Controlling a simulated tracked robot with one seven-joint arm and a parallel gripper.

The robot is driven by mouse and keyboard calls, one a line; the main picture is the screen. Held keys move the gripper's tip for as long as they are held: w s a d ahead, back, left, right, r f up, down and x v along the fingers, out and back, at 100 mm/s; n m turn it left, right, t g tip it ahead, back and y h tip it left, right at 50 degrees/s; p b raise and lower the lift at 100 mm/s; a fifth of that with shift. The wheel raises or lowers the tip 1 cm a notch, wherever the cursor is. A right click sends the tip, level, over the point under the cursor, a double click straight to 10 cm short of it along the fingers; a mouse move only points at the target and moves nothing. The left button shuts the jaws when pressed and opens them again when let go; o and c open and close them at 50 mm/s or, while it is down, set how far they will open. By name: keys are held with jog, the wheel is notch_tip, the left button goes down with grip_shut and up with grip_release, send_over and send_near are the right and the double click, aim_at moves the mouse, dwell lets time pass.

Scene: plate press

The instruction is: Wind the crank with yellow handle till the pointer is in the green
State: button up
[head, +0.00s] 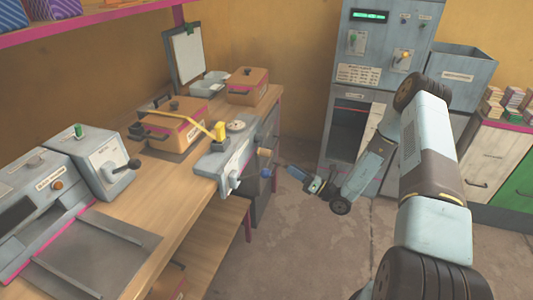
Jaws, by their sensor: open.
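The yellow handle (221,130) stands upright at the near end of a thin yellow crank arm (192,122). The arm slants across the bench top beside a grey panel (224,152) at the bench's right edge. A small pale round dial (236,125) sits on the panel just right of the handle; its pointer and green zone are too small to make out. My gripper (291,172) is open, off the bench's right side above the floor. It points left toward the bench, to the right of and lower than the yellow handle, apart from it.
Knobs (265,173) stick out from the bench's right side near my gripper. Tan lidded boxes (247,86) stand behind the crank. A grey machine with a dark lever (121,172) is at left. A tall grey cabinet (385,50) stands behind my arm. Bare floor (285,235) lies below.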

aim_at(267, 152)
jog(key=shift+m+t, duration=0.4)
jog(key=x, duration=0.9)
jog(key=f+x, duration=0.1)
jog(key=x, duration=0.3)
jog(key=shift+w+a+r, duration=0.15)
jog(key=shift+w+a, duration=0.15)
grip_shut()
